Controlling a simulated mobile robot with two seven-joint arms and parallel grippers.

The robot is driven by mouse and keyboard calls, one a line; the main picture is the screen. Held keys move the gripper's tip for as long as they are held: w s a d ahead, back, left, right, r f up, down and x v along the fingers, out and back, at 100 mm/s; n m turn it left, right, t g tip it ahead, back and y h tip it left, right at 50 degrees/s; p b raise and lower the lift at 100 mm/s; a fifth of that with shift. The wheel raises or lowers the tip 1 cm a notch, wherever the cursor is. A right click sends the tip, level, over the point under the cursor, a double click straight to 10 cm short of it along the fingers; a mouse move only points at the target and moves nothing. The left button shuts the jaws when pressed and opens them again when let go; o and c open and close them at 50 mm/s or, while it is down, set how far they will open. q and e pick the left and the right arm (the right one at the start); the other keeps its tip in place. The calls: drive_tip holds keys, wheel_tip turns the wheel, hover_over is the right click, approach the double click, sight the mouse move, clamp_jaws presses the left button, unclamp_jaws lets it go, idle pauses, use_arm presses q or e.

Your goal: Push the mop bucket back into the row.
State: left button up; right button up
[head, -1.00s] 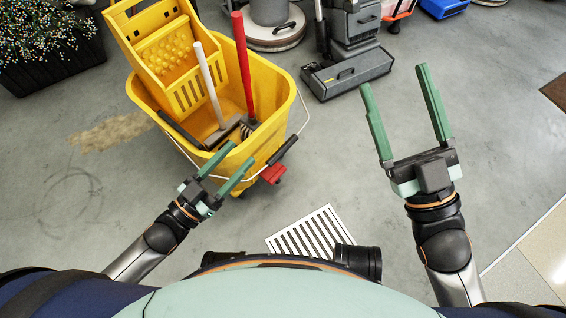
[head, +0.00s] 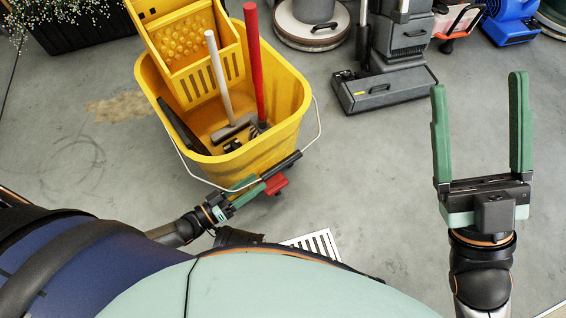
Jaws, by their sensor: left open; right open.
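The yellow mop bucket (head: 255,156) stands upright on the grey floor left of centre in the head view. It has a yellow wringer (head: 190,50) at its back, a wire handle with a black grip, and a red part low at its near right corner. A red-handled tool and a white-handled tool stand in it. My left gripper (head: 255,186) is open at the bucket's near lower side, beside the red part; I cannot tell whether it touches. My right gripper (head: 481,95) is open and empty over bare floor, well right of the bucket.
A round floor machine (head: 313,30), a grey upright cleaner (head: 385,90), an orange-and-white item (head: 460,18) and a blue blower (head: 510,25) line the back. A dark planter (head: 75,35) is at upper left. A floor grate (head: 317,243) lies nearby.

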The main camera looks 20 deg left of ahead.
sight(280, 166)
use_arm(q)
drive_tip(key=b+x, duration=0.2)
drive_tip(key=x, duration=0.7)
drive_tip(key=shift+w+d, duration=0.15)
drive_tip(key=shift+w, duration=0.1)
clamp_jaws()
idle(1.0)
